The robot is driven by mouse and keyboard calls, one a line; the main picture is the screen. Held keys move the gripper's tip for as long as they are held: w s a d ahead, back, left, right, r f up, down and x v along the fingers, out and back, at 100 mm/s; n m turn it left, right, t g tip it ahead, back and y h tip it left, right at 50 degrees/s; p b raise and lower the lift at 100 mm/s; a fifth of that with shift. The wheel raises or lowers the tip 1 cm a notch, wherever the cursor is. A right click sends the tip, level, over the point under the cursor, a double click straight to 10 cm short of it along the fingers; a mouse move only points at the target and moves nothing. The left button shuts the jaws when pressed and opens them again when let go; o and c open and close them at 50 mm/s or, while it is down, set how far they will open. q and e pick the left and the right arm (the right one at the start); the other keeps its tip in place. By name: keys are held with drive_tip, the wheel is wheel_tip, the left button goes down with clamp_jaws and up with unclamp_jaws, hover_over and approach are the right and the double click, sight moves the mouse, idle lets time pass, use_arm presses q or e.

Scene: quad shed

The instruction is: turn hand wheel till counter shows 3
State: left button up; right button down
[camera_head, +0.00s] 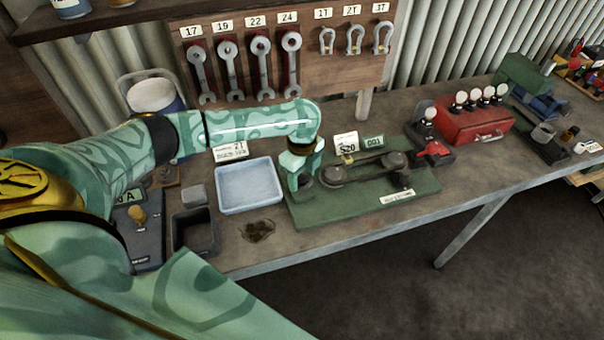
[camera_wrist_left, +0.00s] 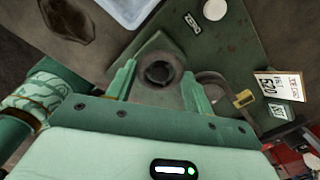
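The green base plate (camera_head: 350,208) on the bench carries dark round parts joined by a bar (camera_head: 360,170). A small green counter (camera_head: 373,142) stands behind them and seems to read 001; it also shows in the left wrist view (camera_wrist_left: 279,111). My left gripper (camera_head: 301,180) points down over the left end of the plate. In the left wrist view its two fingers are apart, one on each side of a dark round knob (camera_wrist_left: 159,72). I cannot tell if they touch it. I cannot tell for sure which round part is the hand wheel. My right gripper is out of view.
A white tray (camera_head: 249,188) and a dark open box (camera_head: 205,234) stand left of the plate. A card (camera_head: 346,144) with a brass padlock stands at the back. A lever unit (camera_head: 428,145) and red box (camera_head: 473,127) stand right. Wrenches hang behind.

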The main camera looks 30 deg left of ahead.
use_arm(q)
drive_tip(key=shift+r, duration=0.1)
drive_tip(key=shift+r+n+p, duration=0.2)
drive_tip(key=shift+n+p, duration=0.1)
drive_tip(key=shift+p, duration=0.5)
drive_tip(key=n+p, duration=0.6)
drive_tip(key=p, duration=0.3)
drive_tip(key=shift+r, duration=0.1)
drive_tip(key=shift+n+p, duration=0.55)
drive_tip(key=shift+n, duration=0.15)
drive_tip(key=n+p, duration=0.2)
drive_tip(key=shift+n, duration=0.3)
drive_tip(key=n+p, duration=0.1)
drive_tip(key=n, duration=0.1)
drive_tip(key=shift+n, duration=0.4)
drive_tip(key=shift+f+n+p, duration=0.2)
drive_tip(key=shift+n+p, duration=0.5)
drive_tip(key=shift+n, duration=0.5)
drive_tip(key=shift+n+p, duration=0.35)
drive_tip(key=shift+n, duration=1.05)
